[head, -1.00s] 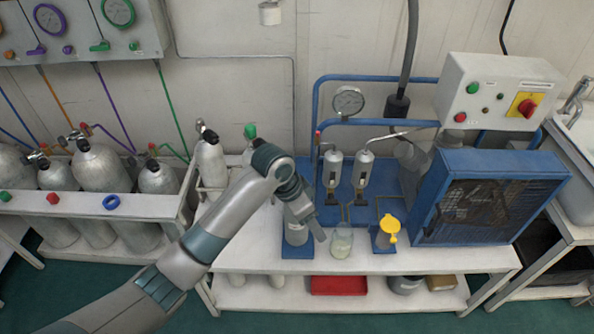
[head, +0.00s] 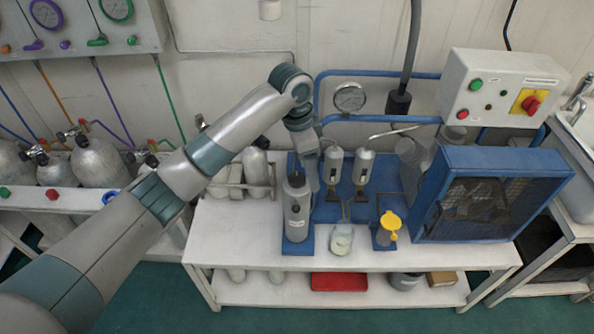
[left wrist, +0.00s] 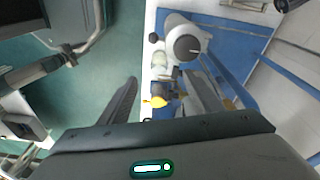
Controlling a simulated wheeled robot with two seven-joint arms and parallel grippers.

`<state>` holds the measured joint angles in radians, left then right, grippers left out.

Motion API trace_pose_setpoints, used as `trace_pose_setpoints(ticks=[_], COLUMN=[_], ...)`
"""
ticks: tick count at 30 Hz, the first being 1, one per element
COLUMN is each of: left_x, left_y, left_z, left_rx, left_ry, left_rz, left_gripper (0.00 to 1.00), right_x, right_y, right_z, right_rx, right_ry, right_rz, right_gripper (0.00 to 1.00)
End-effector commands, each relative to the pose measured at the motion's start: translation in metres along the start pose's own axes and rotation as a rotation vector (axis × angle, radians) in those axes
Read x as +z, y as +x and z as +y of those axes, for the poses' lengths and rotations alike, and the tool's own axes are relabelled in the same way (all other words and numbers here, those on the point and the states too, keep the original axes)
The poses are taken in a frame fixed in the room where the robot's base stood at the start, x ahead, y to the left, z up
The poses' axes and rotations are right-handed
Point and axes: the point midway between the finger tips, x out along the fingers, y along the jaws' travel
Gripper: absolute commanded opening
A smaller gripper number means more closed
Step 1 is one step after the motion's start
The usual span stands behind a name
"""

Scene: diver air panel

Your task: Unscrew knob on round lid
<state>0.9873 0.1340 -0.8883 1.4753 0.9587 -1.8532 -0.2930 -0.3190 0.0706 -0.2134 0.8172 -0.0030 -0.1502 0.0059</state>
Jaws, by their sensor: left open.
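A grey canister (head: 297,215) stands upright on a blue base (head: 297,247) at the left of the bench. It has a round top with a dark knob (head: 295,179). In the left wrist view its pale body and round grey top (left wrist: 187,46) show above my fingers. My left gripper (head: 313,187) points down just right of the canister's upper part, apart from the knob as far as I can tell. In the left wrist view the two fingers (left wrist: 165,92) are spread with nothing clearly gripped. My right gripper is out of view.
A glass jar (head: 341,240) and a yellow-topped cup (head: 388,230) stand to the right. Two grey filter cylinders (head: 363,168) stand behind. A blue fan housing (head: 490,195) fills the bench's right end. The bench's front left (head: 235,245) is clear.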

Motion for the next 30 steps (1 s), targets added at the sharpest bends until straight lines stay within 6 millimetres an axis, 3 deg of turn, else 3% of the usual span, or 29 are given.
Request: trace_pose_setpoints(ticks=[1,6,12,30], left_x=[-0.002,-0.001,0.001,0.002], left_y=[-0.02,-0.069,-0.103,-0.104], left_z=[-0.01,-0.029,-0.04,-0.041], left_rx=[-0.013,-0.025,-0.032,-0.03], left_ry=[0.015,0.055,0.073,0.075], left_rz=[-0.027,-0.107,-0.159,-0.167], left_gripper=[0.59,0.59,0.59,0.59], right_x=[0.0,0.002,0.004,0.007], right_y=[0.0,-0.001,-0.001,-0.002], right_z=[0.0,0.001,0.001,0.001], right_rx=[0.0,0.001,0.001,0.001], right_ry=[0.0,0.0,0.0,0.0], right_rz=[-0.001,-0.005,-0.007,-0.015], right_gripper=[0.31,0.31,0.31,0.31])
